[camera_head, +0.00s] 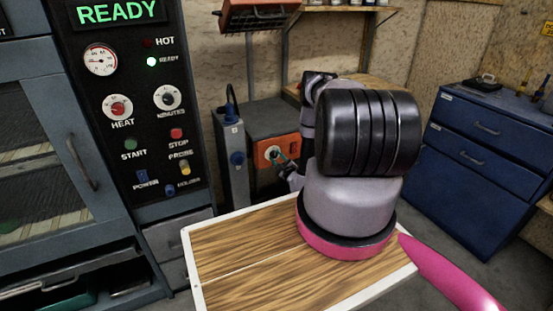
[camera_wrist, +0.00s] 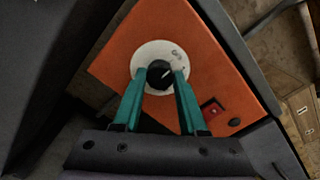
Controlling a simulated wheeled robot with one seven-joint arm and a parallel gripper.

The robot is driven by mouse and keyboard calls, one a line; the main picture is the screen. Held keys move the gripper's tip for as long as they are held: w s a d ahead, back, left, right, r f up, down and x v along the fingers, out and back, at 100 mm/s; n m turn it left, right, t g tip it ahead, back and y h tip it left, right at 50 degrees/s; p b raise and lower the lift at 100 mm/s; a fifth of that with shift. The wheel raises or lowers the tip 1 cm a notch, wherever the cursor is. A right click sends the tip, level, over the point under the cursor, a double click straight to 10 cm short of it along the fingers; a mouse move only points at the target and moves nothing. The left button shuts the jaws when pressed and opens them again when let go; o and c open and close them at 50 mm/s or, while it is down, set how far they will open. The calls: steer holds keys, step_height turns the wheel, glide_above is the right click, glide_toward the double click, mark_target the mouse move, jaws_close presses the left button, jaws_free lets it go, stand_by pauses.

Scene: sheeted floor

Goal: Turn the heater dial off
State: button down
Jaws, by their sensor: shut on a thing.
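The dial (camera_wrist: 160,74) is a black round knob with a pale pointer mark, on a white disc with small lettering too small to read fully. It sits on the orange panel (camera_wrist: 130,40) of a grey box; the panel also shows in the head view (camera_head: 266,151). My gripper (camera_wrist: 161,77) is shut on the knob, its two teal fingers on either side of it. The pointer mark slants toward the upper right in the wrist view. In the head view my gripper (camera_head: 281,157) reaches the panel from the right, and the dial is mostly hidden.
A red switch (camera_wrist: 213,109) and a black round part (camera_wrist: 234,122) are on the panel. A grey post with a blue plug (camera_head: 237,157) stands left of the box. The oven control panel (camera_head: 125,110) is farther left, blue drawers (camera_head: 480,150) at right. A wooden board (camera_head: 250,245) is in front.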

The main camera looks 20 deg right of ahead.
steer(key=shift+s+f, duration=0.1)
steer(key=shift+c, duration=2.2)
jaws_free()
steer(key=s, duration=1)
steer(key=shift+s+d, duration=0.2)
steer(key=shift+s, duration=0.15)
